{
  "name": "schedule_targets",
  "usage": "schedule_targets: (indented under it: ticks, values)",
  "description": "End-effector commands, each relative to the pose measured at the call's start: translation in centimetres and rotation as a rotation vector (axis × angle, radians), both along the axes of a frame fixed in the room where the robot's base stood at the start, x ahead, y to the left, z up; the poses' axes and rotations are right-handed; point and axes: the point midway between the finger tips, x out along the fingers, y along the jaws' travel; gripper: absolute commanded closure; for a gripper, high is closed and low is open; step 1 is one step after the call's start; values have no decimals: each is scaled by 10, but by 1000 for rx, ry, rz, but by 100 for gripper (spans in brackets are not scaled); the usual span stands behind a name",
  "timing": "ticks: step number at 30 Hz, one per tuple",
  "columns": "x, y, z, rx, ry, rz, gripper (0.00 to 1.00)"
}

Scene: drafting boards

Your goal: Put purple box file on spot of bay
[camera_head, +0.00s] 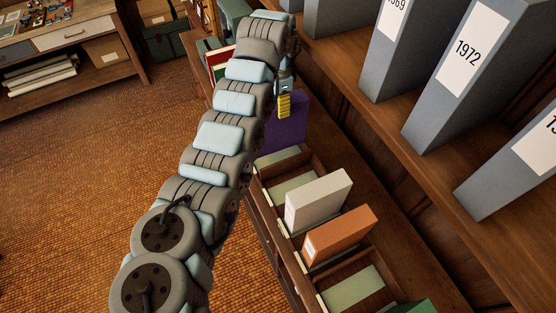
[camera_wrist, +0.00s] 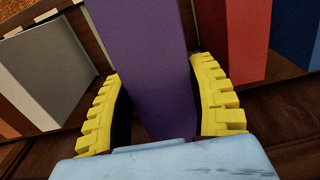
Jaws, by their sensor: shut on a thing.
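The purple box file (camera_head: 288,122) stands in the row of bays, partly hidden behind my arm in the head view. In the wrist view the purple box file (camera_wrist: 145,45) is upright between the two yellow fingers. My gripper (camera_wrist: 155,88) is shut on it, with a finger along each side. In the head view only one yellow finger of my gripper (camera_head: 284,104) shows. The wooden bay unit (camera_head: 309,156) has bays with pale green floor pads, and some near the purple file are empty. I cannot tell whether the file's base touches a bay floor.
A white box file (camera_head: 318,199) and an orange box file (camera_head: 340,235) stand nearer in the bays. A red file (camera_wrist: 243,40) and a blue file (camera_wrist: 296,35) are close on the right. Large grey binders (camera_head: 462,75) line the shelf above.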

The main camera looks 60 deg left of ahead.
Motion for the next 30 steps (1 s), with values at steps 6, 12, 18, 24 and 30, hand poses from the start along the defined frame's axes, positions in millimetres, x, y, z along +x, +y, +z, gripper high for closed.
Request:
schedule_targets:
  ticks: [6, 12, 18, 24, 30]
  values:
    - [0, -1, -1, 5, -4, 27, 83]
    - [-2, -3, -6, 2, -1, 36, 83]
    - [-3, -4, -27, -2, 0, 37, 83]
    - [-3, -3, -47, 0, 1, 35, 83]
    - [-2, -2, -61, 3, -2, 35, 83]
